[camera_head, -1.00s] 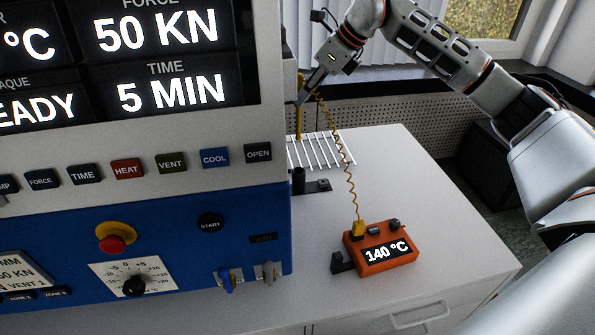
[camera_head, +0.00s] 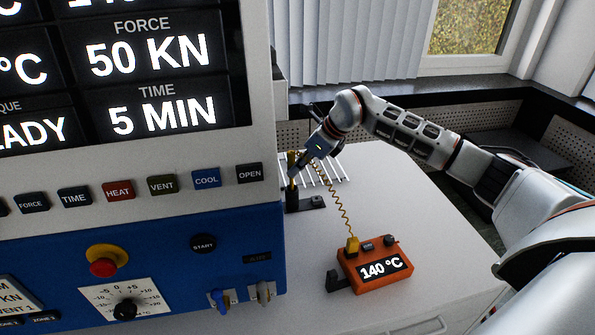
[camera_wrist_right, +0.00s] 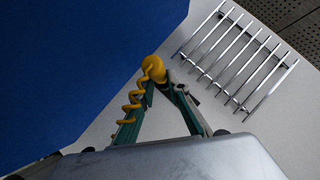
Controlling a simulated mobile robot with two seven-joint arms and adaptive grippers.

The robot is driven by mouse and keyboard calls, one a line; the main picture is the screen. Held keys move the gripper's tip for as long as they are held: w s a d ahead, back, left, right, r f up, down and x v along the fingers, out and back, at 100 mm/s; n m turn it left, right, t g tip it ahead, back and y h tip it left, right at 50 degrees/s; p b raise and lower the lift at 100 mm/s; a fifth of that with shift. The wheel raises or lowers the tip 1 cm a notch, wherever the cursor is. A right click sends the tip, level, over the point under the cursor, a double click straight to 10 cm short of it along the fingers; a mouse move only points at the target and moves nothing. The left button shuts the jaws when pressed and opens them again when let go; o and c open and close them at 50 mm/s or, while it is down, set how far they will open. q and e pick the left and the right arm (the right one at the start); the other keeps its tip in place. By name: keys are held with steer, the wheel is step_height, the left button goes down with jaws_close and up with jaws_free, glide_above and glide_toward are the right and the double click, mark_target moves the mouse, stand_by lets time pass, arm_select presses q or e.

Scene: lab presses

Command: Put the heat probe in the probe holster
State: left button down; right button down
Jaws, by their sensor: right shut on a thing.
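The yellow heat probe (camera_head: 292,164) stands about upright beside the press. My right gripper (camera_head: 297,169) is shut on it. In the right wrist view, the round yellow probe top (camera_wrist_right: 153,67) shows at the tips of my gripper (camera_wrist_right: 159,84). The black probe holster (camera_head: 292,198), a short tube on a flat base, is directly under the probe. The probe's lower end is at the holster's mouth and appears to be inside it, but how deep I cannot tell. My left gripper is out of view.
A coiled yellow cord runs from the probe to the orange meter (camera_head: 376,265), reading 140 °C. The press (camera_head: 180,235) stands close on the left. A metal rack (camera_head: 325,166) lies behind the holster. The bench (camera_head: 400,205) is clear to the right.

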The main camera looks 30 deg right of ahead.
steer(key=shift+f, duration=0.85)
steer(key=c, duration=2)
jaws_free()
steer(key=shift+f, duration=0.1)
steer(key=shift+o, duration=0.2)
steer(key=v, duration=1.2)
steer(key=shift+b, duration=0.4)
